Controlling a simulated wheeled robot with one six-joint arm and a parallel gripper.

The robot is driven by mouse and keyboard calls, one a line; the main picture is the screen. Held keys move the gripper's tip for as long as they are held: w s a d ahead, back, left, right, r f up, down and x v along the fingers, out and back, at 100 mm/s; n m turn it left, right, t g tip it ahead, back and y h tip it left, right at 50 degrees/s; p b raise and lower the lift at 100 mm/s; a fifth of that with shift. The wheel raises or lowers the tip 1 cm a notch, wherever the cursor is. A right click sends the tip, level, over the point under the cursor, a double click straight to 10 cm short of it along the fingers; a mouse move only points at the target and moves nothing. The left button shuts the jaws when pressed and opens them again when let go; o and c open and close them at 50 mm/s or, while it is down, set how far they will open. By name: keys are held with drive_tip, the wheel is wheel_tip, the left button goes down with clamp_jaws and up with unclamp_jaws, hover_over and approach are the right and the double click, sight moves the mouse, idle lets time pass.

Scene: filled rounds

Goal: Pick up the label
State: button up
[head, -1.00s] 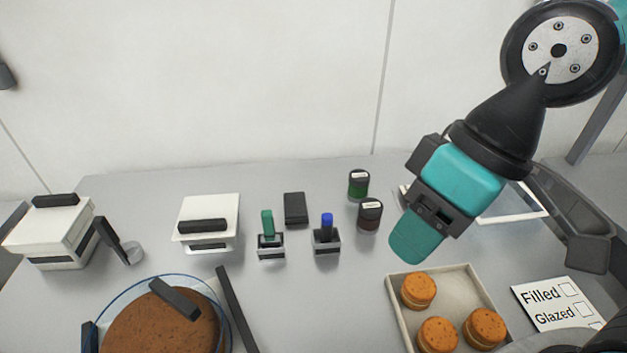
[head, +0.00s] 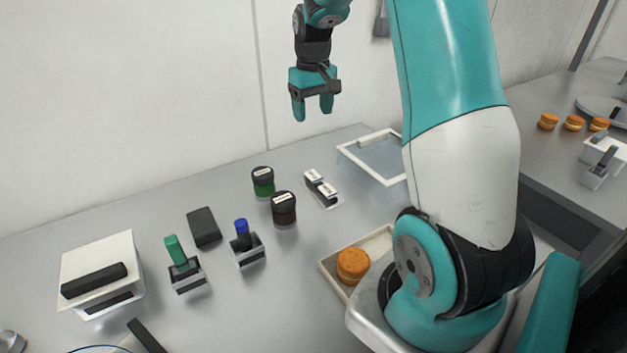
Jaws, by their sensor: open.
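My gripper (head: 313,110) is raised high in front of the back wall, fingers pointing down, open and empty. It is well above the table and apart from everything on it. A small white holder with black and white pieces, which may be labels (head: 321,187), lies on the table at the back, right of the jars. I cannot tell for sure which piece is the label. The dark-lidded green jar (head: 263,182) and dark brown jar (head: 284,208) carry small white marks on top. The "Filled / Glazed" card is not in view.
A tray (head: 336,282) with an orange-brown round (head: 353,265) is partly hidden by my arm. A clear white-framed panel (head: 372,154) lies at the back. Green (head: 186,272) and blue (head: 247,245) handled stamps, a black block (head: 203,228) and a white box (head: 100,275) stand left.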

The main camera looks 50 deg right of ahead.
drive_tip(key=p, duration=0.2)
hover_over(314, 175)
wheel_tip(314, 175, down, 11)
drive_tip(key=shift+s+d+f, duration=0.1)
drive_tip(key=f+p, duration=0.2)
drive_tip(key=f, duration=0.3)
drive_tip(key=shift+a+f+p, duration=0.2)
drive_tip(key=shift+p, duration=0.1)
drive_tip(key=shift+f, duration=0.4)
drive_tip(key=shift+f, duration=0.25)
drive_tip(key=c, duration=0.7)
